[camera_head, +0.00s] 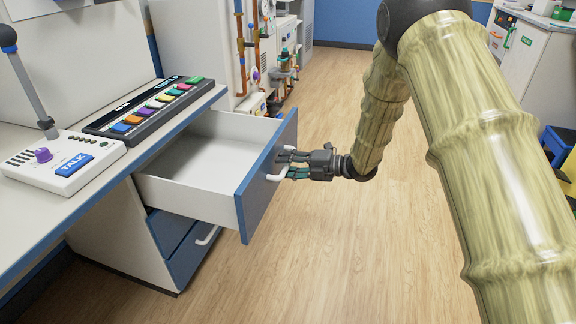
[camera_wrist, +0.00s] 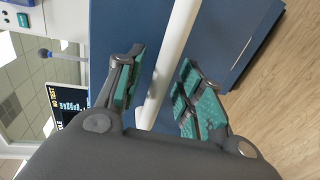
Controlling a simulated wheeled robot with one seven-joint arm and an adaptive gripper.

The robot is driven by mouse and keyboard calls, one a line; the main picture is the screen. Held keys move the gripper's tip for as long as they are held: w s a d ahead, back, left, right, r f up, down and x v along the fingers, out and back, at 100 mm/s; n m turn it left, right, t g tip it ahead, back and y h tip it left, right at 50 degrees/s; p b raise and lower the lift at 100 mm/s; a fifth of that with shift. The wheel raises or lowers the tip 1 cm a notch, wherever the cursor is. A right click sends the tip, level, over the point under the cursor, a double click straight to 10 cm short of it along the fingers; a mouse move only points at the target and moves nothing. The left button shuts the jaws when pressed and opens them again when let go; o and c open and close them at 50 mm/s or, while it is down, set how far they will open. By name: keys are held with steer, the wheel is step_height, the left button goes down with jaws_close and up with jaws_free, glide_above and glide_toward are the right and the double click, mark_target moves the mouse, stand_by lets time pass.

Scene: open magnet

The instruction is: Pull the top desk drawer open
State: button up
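The top desk drawer (camera_head: 192,163) is pulled well out of the desk, and its white inside looks empty. Its blue front (camera_head: 262,180) faces right and carries a white bar handle (camera_head: 274,177). The handle also crosses the wrist view (camera_wrist: 172,60) as a slanted white bar. My gripper (camera_head: 290,165) is at this handle, at the drawer's outer side. In the wrist view my gripper (camera_wrist: 163,75) has its teal-padded fingers apart, one on each side of the handle. A gap shows between the handle and the right finger; contact on the left is unclear.
On the desktop (camera_head: 40,215) are a keypad with coloured buttons (camera_head: 150,107) and a TALK microphone box (camera_head: 65,160). Wooden floor (camera_head: 340,260) is clear right of the drawer. Piped equipment (camera_head: 265,50) stands behind.

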steer(key=shift+d, duration=0.1)
steer(key=v, duration=1.2)
